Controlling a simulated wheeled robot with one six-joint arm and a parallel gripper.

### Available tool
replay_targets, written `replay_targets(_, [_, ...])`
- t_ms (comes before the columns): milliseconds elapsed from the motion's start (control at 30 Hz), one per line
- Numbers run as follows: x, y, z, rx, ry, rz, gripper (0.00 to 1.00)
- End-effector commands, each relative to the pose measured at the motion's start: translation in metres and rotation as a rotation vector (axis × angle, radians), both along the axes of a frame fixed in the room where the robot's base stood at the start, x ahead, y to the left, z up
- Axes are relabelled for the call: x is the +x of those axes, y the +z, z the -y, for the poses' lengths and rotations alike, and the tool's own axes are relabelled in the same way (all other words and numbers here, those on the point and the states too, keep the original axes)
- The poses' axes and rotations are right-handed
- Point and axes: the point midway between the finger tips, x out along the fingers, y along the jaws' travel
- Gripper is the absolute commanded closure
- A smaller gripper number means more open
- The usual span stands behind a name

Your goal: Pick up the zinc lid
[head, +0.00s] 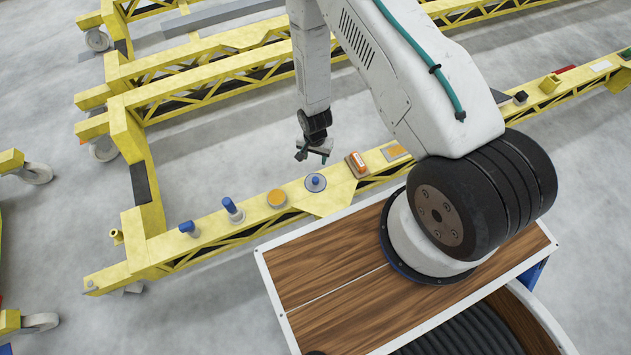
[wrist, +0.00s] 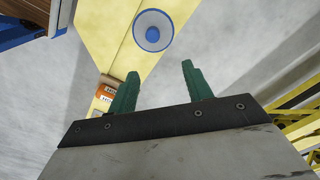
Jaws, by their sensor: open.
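The zinc lid (head: 315,183) is a round grey disc with a blue knob in its middle. It lies flat on the yellow beam of the near trolley. In the wrist view the lid (wrist: 153,30) is at the top, beyond the green fingertips and apart from them. My gripper (head: 312,155) hangs above and slightly behind the lid in the head view. In the wrist view my gripper (wrist: 160,70) is open, with nothing between its two green fingers.
On the same yellow beam (head: 335,200), an orange-topped round item (head: 276,198) and blue-capped items (head: 233,210) stand left of the lid. An orange box (head: 357,164) sits close on its right. More yellow trolley frames (head: 200,95) stand behind. Grey floor (head: 215,165) lies between.

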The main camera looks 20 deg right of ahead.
Motion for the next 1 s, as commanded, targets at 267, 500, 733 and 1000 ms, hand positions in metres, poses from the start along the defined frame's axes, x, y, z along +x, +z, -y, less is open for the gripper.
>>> replay_targets(267, [-0.021,-0.046,0.000,0.000,-0.034,-0.006,0.50])
replay_targets(500, [-0.021,-0.073,-0.002,-0.001,-0.034,-0.006,0.50])
replay_targets(733, [-0.021,-0.107,-0.007,0.000,-0.033,-0.006,0.50])
replay_targets(1000, [-0.020,-0.115,-0.007,0.000,-0.033,-0.004,0.50])
